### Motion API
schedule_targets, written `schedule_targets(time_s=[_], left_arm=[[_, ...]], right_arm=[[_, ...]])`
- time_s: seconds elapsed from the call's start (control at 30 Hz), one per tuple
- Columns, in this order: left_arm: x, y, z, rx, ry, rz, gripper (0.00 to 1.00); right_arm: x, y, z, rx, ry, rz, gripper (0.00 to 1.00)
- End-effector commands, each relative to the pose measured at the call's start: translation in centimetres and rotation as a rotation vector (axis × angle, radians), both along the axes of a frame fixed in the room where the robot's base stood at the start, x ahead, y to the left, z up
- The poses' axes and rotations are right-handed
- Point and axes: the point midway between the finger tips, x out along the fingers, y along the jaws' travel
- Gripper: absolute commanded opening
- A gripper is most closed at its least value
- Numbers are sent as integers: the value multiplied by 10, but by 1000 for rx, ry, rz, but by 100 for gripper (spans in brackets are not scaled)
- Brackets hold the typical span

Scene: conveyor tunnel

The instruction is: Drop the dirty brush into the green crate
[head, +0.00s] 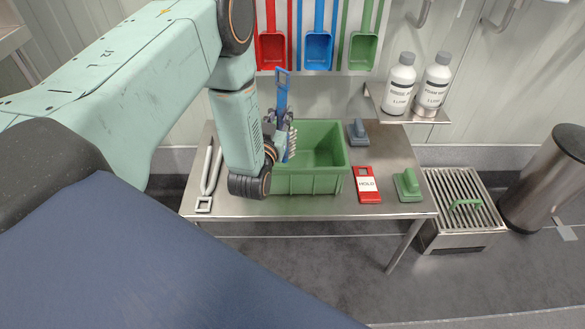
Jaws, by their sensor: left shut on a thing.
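The green crate (306,183) stands on the steel table and looks empty where its inside shows. My left gripper (284,135) is at the crate's left side, partly hidden by my own wrist. It is shut on a blue brush (282,92), held upright with its handle up. Pale bristles (292,143) show low on the brush, in front of the crate's left part. I cannot tell whether the brush's lower end is inside the crate or above its rim. My right gripper is not in view.
On the table (325,208) are a red HOLD tag (367,185), a green brush (407,184), a blue brush (357,131) and a metal tool (209,178). Two bottles (400,83) stand on a shelf at right. Red, blue and green scoops (318,50) hang behind.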

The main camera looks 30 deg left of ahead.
Motion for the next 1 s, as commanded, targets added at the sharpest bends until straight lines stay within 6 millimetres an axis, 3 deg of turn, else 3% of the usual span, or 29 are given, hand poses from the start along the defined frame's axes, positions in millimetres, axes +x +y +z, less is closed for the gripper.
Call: schedule_targets(time_s=[0.1, 0.13, 0.43, 0.77, 1.0], left_arm=[[0, 0, 2, 1, -3, 0, 0], [0, 0, 2, 1, -3, 0, 23], [0, 0, 1, 0, -1, 0, 49], [-3, 0, 0, -1, 3, 0, 49], [-35, -10, 0, -1, 5, -1, 49]], right_arm=[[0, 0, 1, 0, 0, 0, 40], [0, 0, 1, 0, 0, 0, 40], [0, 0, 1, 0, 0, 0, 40], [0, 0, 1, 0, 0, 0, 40], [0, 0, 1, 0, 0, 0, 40]])
